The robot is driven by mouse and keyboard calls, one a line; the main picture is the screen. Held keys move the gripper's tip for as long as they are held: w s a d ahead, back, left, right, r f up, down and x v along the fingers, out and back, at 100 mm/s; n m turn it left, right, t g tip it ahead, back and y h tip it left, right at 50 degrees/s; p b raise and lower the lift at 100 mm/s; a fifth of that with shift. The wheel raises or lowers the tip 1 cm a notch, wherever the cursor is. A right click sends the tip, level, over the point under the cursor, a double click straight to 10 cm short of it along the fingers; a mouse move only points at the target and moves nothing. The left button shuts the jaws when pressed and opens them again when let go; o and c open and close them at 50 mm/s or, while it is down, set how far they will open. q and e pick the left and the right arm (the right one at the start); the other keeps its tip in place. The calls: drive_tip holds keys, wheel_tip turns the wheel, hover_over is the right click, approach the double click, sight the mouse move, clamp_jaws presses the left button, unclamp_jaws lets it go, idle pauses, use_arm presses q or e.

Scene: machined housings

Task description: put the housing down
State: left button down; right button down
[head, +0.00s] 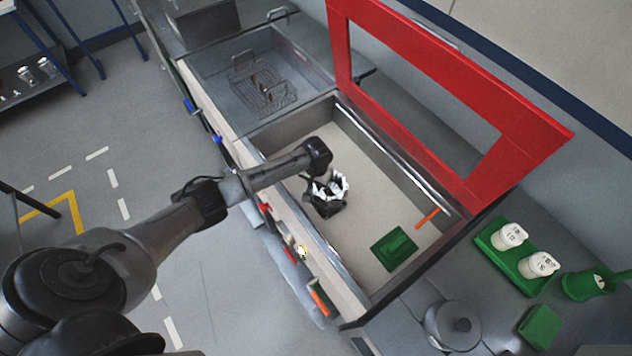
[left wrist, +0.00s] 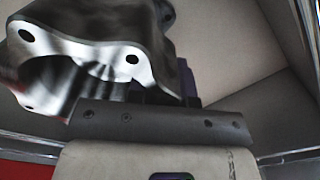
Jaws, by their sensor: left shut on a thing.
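The housing (head: 338,187) is a silver machined part with a flange. In the left wrist view the housing (left wrist: 90,45) fills the upper left, with bolt holes in its bright flange and a wide bore. My left gripper (head: 325,200) is shut on it, over the light floor of the open basin (head: 368,208). The gripper's dark jaw (left wrist: 160,122) lies against the housing's lower side in the wrist view. I cannot tell whether the housing touches the floor. My right gripper is in neither view.
A green block (head: 394,248) and an orange stick (head: 428,217) lie at the basin's near right end. A red frame (head: 470,75) stands along the back. A wire basket (head: 265,90) sits in the neighbouring basin. White containers stand on a green tray (head: 497,246) to the right.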

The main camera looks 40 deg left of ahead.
use_arm(q)
drive_tip(key=c, duration=1.5)
unclamp_jaws()
drive_tip(key=shift+f, duration=0.15)
drive_tip(key=o, duration=0.5)
wheel_tip(320, 180, up, 12)
drive_tip(key=shift+f+p, duration=0.2)
drive_tip(key=shift+p, duration=0.55)
drive_tip(key=shift+r, duration=0.4)
